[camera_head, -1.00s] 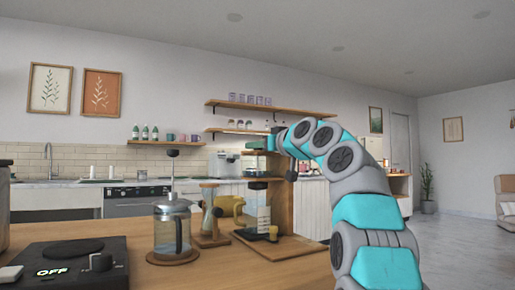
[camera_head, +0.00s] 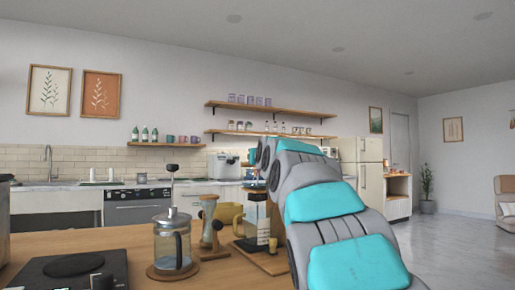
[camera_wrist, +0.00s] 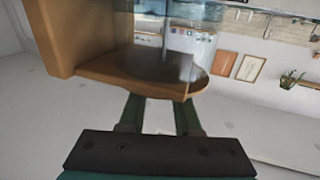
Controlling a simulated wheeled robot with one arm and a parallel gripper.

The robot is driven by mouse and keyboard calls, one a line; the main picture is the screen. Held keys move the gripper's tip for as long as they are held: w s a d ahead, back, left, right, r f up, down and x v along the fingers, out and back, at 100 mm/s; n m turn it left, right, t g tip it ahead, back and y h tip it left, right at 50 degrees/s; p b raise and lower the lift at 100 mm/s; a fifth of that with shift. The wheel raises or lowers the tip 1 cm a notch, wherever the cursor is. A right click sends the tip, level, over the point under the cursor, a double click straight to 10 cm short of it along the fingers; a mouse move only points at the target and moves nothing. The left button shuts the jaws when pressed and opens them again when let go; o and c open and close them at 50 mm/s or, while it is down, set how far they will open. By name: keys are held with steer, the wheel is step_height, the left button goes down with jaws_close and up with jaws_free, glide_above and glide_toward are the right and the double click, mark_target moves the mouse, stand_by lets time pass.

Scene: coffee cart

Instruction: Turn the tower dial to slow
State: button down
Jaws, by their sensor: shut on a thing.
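The drip tower is in the middle of the head view, with a wooden base (camera_head: 268,262) and a glass vessel (camera_head: 256,216). My arm hides its post and most of its upper part. In the wrist view a brown wooden shelf (camera_wrist: 125,68) of the tower and a clear glass vessel (camera_wrist: 180,45) fill the top. My gripper (camera_wrist: 160,100) has its two dark green fingers a small gap apart at the shelf's edge, shut on the tower dial, which is mostly hidden there. I cannot read the dial's setting.
A French press (camera_head: 172,243) stands on the wooden counter left of the tower, with an hourglass-shaped brewer (camera_head: 209,222) between them. A black scale or hot plate (camera_head: 72,272) lies at the front left. Open floor (camera_head: 455,250) shows at the right.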

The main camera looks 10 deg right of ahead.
steer(key=shift+d+r+m+h+p, duration=0.15)
steer(key=shift+r+m+h+p, duration=0.4)
steer(key=shift+h+p, duration=0.5)
steer(key=shift+f+m+h+p, duration=0.25)
steer(key=shift+m+h+p, duration=0.3)
steer(key=shift+h+p, duration=0.25)
steer(key=shift+f+m+g+h+p, duration=0.15)
steer(key=shift+m+g+h, duration=0.15)
steer(key=shift+m+h, duration=0.4)
steer(key=shift+f+m+g+h+p, duration=0.15)
steer(key=shift+m+g+h, duration=0.2)
steer(key=shift+h, duration=0.5)
steer(key=shift+r+h, duration=0.15)
steer(key=shift+h, duration=0.15)
steer(key=shift+m, duration=0.35)
steer(key=shift+m+g+h, duration=0.4)
steer(key=shift+g+h, duration=0.05)
steer(key=shift+h, duration=0.25)
steer(key=shift+m+h, duration=0.3)
steer(key=shift+h, duration=0.1)
steer(key=c, duration=0.6)
jaws_free()
